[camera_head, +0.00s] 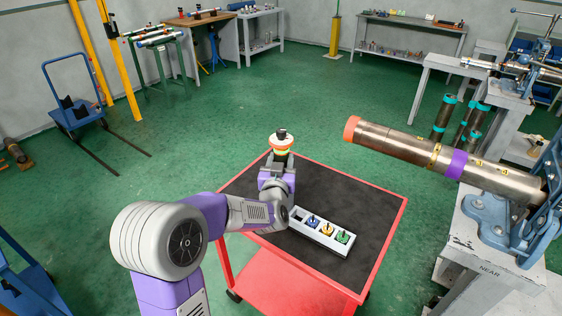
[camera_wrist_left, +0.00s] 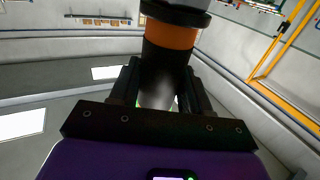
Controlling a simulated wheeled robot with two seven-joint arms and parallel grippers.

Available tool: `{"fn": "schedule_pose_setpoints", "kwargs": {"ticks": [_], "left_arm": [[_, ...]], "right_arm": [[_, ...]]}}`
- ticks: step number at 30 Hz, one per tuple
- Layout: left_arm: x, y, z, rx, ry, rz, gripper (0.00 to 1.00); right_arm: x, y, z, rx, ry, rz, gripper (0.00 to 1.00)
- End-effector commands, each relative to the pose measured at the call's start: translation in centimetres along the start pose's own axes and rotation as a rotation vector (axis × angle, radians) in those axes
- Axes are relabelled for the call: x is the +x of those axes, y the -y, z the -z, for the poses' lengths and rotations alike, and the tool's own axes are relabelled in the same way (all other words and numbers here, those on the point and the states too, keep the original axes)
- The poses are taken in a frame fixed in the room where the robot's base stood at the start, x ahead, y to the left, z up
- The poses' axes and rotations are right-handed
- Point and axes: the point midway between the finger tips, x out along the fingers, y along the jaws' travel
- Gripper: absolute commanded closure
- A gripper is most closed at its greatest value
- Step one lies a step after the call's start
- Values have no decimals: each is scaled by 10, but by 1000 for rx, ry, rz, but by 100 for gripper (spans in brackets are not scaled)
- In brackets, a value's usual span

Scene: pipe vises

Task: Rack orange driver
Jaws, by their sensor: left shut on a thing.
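The orange driver (camera_head: 282,146) is upright above the far left part of the cart, with an orange band and a black top. My left gripper (camera_head: 278,164) is shut on it. In the left wrist view the driver (camera_wrist_left: 170,35) shows as a dark cylinder with an orange band between the fingers. The white rack (camera_head: 318,241) lies on the cart's black top, in front and to the right of the gripper. It holds a blue driver (camera_head: 312,221), a yellow driver (camera_head: 327,229) and a green driver (camera_head: 342,237). Its leftmost slot looks empty. My right gripper is not in view.
The red cart (camera_head: 387,236) has free black mat around the rack. A long pipe (camera_head: 400,143) with an orange end, clamped in a vise at right, reaches out beyond the cart's far right corner. A grey bench (camera_head: 470,238) stands right of the cart.

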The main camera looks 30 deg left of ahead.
Motion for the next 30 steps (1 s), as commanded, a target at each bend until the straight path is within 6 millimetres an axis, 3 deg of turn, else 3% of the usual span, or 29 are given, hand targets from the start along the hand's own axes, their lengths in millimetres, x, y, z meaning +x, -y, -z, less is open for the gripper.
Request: {"fn": "schedule_pose_setpoints", "kwargs": {"ticks": [30], "left_arm": [[0,0,-10,-1,-8,0,100]], "right_arm": [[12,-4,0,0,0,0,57]]}}
